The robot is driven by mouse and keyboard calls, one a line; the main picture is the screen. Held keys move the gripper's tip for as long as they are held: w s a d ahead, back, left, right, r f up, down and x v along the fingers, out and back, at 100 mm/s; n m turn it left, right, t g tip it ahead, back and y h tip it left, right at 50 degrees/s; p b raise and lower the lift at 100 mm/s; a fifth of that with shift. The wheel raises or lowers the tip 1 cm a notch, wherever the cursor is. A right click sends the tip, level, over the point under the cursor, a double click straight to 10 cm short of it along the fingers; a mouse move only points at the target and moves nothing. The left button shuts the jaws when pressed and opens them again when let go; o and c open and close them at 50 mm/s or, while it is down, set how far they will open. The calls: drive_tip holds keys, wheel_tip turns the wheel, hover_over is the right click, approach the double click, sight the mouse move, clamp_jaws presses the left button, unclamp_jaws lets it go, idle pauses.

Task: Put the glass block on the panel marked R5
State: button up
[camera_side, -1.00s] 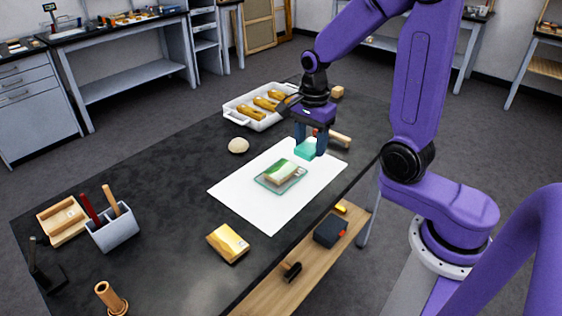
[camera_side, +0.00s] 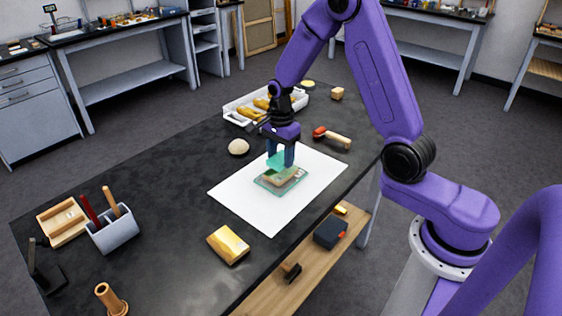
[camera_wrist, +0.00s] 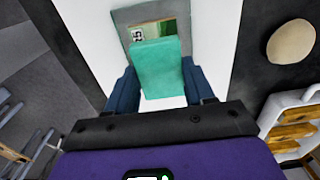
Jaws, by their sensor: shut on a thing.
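The glass block (camera_side: 275,163) is a teal, translucent block, also seen in the wrist view (camera_wrist: 160,70). My gripper (camera_side: 281,158) is shut on it, with one dark blue finger on each side. The panel (camera_side: 283,178) is a small green and tan piece with a white label; it also shows in the wrist view (camera_wrist: 169,29). It lies on a greenish glass plate (camera_side: 266,184) on the white sheet. The block is over the panel's far part and hides some of it. It looks slightly above the panel, but I cannot tell whether they touch.
A white tray (camera_side: 231,117) with yellow pieces stands behind the sheet. A round pale stone (camera_side: 238,146) is left of the sheet, and a red-ended brush (camera_side: 332,137) is to its right. A gold block (camera_side: 228,244) lies in front. The white sheet's front part (camera_side: 262,212) is clear.

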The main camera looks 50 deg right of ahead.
drive_tip(key=shift+s+f, duration=0.1)
drive_tip(key=shift+f, duration=1.15)
drive_tip(key=shift+f, duration=0.15)
drive_tip(key=o, duration=1.1)
drive_tip(key=shift+o, duration=0.2)
